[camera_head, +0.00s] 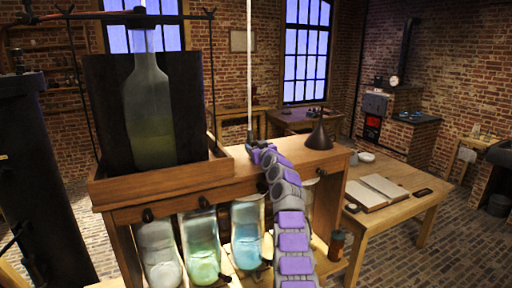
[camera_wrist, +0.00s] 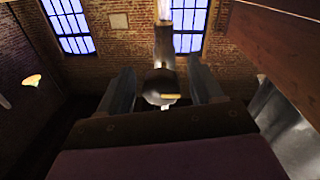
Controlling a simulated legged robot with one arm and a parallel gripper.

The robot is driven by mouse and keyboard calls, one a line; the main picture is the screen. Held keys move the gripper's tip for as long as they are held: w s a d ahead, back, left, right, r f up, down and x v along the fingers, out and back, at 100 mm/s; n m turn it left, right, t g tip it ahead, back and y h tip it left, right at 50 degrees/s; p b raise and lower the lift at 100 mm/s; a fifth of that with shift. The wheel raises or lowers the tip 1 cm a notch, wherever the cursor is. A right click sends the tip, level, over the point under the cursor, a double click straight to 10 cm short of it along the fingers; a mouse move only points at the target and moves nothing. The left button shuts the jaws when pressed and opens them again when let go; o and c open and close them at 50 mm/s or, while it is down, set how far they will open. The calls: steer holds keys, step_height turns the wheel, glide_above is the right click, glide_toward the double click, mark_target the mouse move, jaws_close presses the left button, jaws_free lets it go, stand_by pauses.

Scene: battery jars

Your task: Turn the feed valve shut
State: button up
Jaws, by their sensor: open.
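My gripper (camera_head: 262,153) is at the right end of the wooden shelf, beside the foot of a pale vertical rod (camera_head: 249,65). In the wrist view my gripper (camera_wrist: 162,84) is open, with a finger on each side. A dark rounded piece with a small yellowish tab (camera_wrist: 170,96) shows between the fingers, below a grey upright part (camera_wrist: 165,48). I cannot tell whether this is the feed valve, or whether the fingers touch it. Small black knobs (camera_head: 148,215) sit along the shelf front, above glass jars (camera_head: 200,248) of pale, green and blue contents.
A large bottle (camera_head: 148,105) stands in a wooden tray (camera_head: 160,185) on the shelf's left. A dark funnel (camera_head: 319,138) stands right of my gripper. A table with an open book (camera_head: 375,192) is at right.

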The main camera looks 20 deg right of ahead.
steer(key=shift+c, duration=0.4)
steer(key=c, duration=0.9)
steer(key=shift+c, duration=0.2)
